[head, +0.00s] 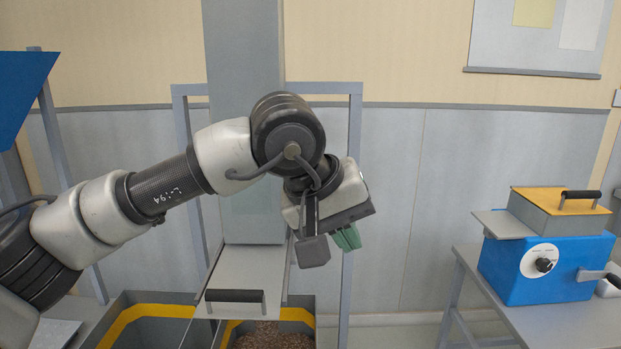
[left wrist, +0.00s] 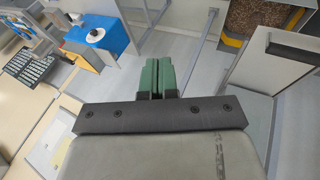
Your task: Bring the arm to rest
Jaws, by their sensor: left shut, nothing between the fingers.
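My left arm comes in from the left in the head view and reaches across to the front of the grey silo column. My left gripper (head: 347,238) has green fingers and hangs at the arm's end, just right of the column, in the air. In the left wrist view the green fingers (left wrist: 157,76) lie side by side, shut, with nothing held. My right gripper is in neither view.
A grey slide plate with a black handle (head: 235,296) juts out below the column. Yellow-edged bins (head: 150,310) stand beneath, one holding brown grain (head: 272,336). A blue machine (head: 545,268) sits on a table at right. A blue panel (head: 22,95) is at far left.

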